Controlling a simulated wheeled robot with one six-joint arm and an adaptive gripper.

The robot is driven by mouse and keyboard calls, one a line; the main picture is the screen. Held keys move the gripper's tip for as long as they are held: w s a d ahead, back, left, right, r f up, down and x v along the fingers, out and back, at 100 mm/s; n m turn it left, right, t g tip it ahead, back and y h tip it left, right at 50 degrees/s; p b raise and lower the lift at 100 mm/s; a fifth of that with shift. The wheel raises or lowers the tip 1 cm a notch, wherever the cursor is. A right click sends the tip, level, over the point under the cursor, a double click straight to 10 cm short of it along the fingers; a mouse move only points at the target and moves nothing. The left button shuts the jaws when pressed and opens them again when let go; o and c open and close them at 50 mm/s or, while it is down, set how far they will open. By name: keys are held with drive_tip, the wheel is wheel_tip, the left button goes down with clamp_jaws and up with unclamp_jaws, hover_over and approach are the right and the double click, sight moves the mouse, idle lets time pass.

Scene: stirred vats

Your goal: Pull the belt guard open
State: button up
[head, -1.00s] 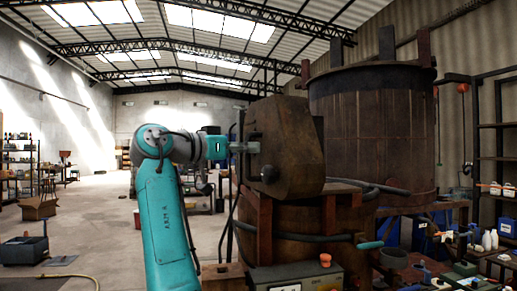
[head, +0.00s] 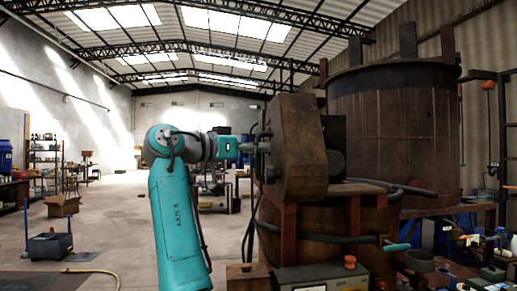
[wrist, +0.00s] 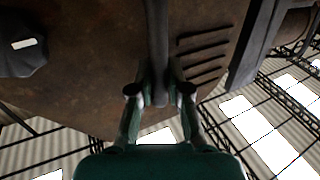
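The belt guard (head: 303,150) is a rusty brown housing mounted in front of the big vat. It stands angled in the head view, with a dark gap and dark parts (head: 336,150) showing at its right side. My gripper (head: 258,146) is at the guard's left face. In the wrist view, the guard's rusty face (wrist: 100,65) fills the upper part, and a dark bar handle (wrist: 157,40) runs down between my gripper's fingers (wrist: 159,92). The fingers are closed in on the handle from both sides. A black knob (wrist: 22,42) with a white mark is on the same face.
A large brown vat (head: 393,130) rises behind the guard, with a lower vat (head: 325,235) beneath. A control box (head: 330,278) with an orange button stands in front. The floor to the left (head: 110,215) is mostly clear, with a yellow hose (head: 95,270).

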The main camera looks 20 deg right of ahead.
drive_tip(key=shift+o, duration=1.3)
drive_tip(key=shift+a, duration=0.1)
drive_tip(key=s+a, duration=0.1)
drive_tip(key=a, duration=1)
drive_tip(key=shift+s+a, duration=0.3)
drive_tip(key=shift+a, duration=0.05)
drive_tip(key=shift+a, duration=0.1)
